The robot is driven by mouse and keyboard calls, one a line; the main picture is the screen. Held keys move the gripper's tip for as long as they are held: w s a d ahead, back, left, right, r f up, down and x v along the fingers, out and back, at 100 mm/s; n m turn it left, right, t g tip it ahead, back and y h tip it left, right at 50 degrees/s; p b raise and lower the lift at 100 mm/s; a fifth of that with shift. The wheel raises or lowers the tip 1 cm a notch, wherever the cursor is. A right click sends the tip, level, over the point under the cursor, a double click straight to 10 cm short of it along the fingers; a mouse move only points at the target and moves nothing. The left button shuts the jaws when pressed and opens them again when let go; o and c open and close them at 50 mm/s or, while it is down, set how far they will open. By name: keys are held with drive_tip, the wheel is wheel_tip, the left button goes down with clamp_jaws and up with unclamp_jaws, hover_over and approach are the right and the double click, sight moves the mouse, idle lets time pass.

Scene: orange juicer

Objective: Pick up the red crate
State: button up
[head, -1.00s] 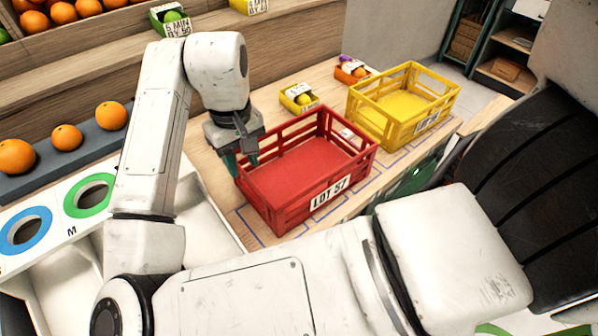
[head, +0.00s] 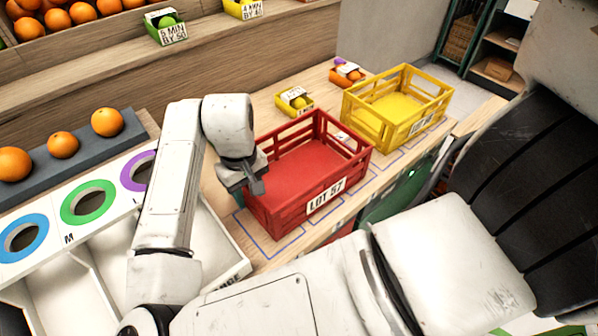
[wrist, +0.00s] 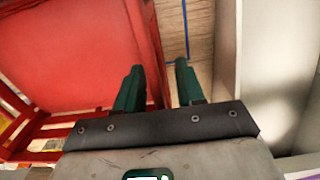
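The red crate (head: 318,165) with the label LOT 57 stands upright on the wooden counter and looks empty. My gripper (head: 248,191) is low at the crate's left wall. In the wrist view the red crate (wrist: 65,55) fills the upper left. My gripper (wrist: 157,66) shows two green fingers apart there, with the thin crate wall running between them. One finger is on the crate's inner side and the other is outside over the wood. A gap shows beside the outer finger. The lower fingertips are partly hidden in the head view.
A yellow crate (head: 396,112) stands close behind the red one on the right. Small yellow (head: 294,102) and orange (head: 346,74) boxes sit behind. Left are a white sorting panel with coloured rings (head: 88,204) and oranges on a grey ledge (head: 85,147). Blue outlines mark the counter.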

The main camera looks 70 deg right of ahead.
drive_tip(key=shift+c, duration=0.4)
clamp_jaws()
drive_tip(key=shift+r, duration=0.15)
